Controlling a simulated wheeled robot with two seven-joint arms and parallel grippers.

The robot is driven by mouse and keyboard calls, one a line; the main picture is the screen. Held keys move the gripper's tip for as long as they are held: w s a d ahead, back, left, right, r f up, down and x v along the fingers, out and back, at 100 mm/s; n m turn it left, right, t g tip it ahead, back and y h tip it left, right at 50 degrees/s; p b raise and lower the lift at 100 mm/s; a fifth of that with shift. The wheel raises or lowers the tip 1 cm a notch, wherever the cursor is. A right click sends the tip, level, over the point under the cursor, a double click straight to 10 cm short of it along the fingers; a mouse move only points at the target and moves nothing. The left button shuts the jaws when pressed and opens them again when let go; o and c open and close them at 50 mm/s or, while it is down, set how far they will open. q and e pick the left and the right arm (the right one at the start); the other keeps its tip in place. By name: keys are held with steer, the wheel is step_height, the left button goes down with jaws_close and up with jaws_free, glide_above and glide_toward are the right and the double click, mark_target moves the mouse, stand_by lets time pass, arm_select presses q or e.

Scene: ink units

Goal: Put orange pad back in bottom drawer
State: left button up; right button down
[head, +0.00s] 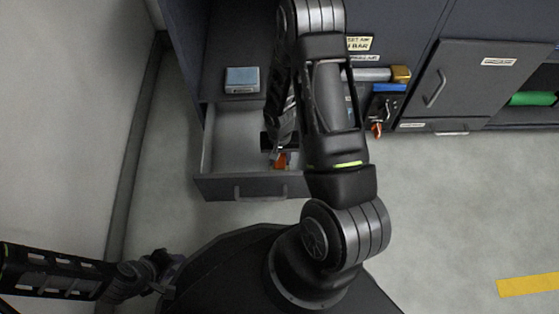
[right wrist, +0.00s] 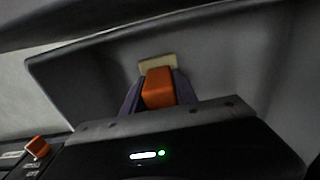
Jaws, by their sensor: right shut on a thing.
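The orange pad (head: 280,160) shows as a small patch inside the open bottom drawer (head: 245,187) in the head view. In the right wrist view the orange pad (right wrist: 159,88) sits between the two fingers of my right gripper (right wrist: 158,95), which is shut on it. My right gripper (head: 279,150) reaches down into the drawer, and my arm hides part of the drawer and pad. Whether the pad touches the drawer floor cannot be told. My left gripper (head: 166,268) is low at the left, outside the drawer, its fingers unclear.
A blue-grey box (head: 242,80) stands on the shelf above the drawer. Another orange block (right wrist: 38,147) shows at lower left in the wrist view. The floor (head: 450,200) is clear.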

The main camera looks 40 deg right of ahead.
steer(key=shift+f, duration=0.35)
steer(key=shift+f, duration=0.15)
steer(key=c, duration=1)
jaws_free()
steer(key=shift+o, duration=0.2)
step_height(320, 180, up, 12)
steer(key=p, duration=0.5)
steer(key=shift+p, duration=0.35)
